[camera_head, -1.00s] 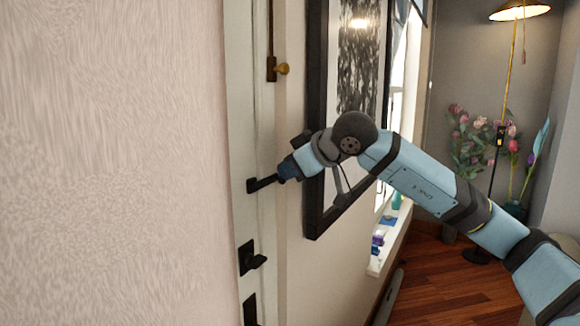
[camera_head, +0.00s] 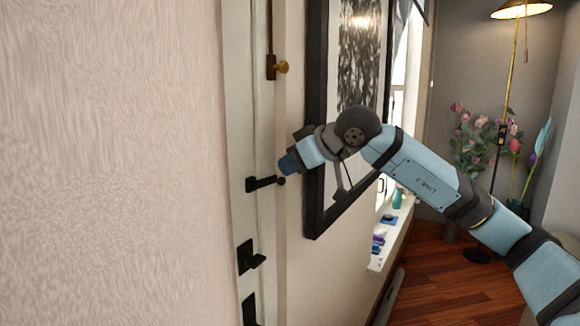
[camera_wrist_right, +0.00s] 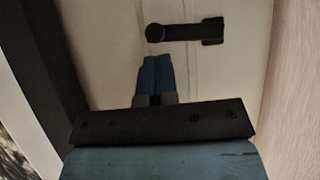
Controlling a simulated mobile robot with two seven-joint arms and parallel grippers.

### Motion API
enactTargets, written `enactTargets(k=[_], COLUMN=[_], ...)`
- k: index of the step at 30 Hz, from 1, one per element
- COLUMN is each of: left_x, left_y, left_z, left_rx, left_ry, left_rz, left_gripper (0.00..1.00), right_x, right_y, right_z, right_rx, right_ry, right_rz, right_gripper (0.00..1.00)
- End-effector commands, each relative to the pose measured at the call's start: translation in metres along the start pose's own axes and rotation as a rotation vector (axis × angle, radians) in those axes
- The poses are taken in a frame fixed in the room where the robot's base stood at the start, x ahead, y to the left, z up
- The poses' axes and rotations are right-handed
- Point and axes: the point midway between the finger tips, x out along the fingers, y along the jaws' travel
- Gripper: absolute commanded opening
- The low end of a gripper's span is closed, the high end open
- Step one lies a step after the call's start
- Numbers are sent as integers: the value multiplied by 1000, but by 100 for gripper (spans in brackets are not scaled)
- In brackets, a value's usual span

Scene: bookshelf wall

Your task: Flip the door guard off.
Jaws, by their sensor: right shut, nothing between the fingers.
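The door guard (camera_head: 262,184) is a short black bar on the white door frame, with a round knob at its right end. It sticks out sideways across the seam. In the right wrist view the guard (camera_wrist_right: 185,32) shows near the top, its knob at the left end and its mounting plate at the right. My right gripper (camera_head: 287,165) is shut and empty, its blue fingertips just above the knob. In the wrist view the shut fingertips (camera_wrist_right: 156,62) point toward the knob, with a small visible gap. My left gripper is not in view.
A black door handle (camera_head: 251,258) sits lower on the white strip. A black-framed picture (camera_head: 318,120) hangs close behind my right wrist. A pale wall fills the left side.

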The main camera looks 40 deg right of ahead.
Motion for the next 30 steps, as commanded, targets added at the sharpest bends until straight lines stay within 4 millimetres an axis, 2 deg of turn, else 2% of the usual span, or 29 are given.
enactTargets(k=[13, 20, 22, 30], left_x=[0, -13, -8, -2], left_y=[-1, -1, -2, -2], left_z=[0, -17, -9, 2], left_rx=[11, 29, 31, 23], left_ry=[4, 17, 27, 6], left_rz=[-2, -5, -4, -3], left_gripper=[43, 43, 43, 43], right_x=[-1, -42, -54, -112], right_y=[0, -8, -9, -11], right_z=[-2, -31, -24, -24], right_rx=[0, 0, 0, 1], right_ry=[0, 2, 2, 1], right_rz=[0, 5, 8, 7], right_gripper=[0, 0, 0, 0])
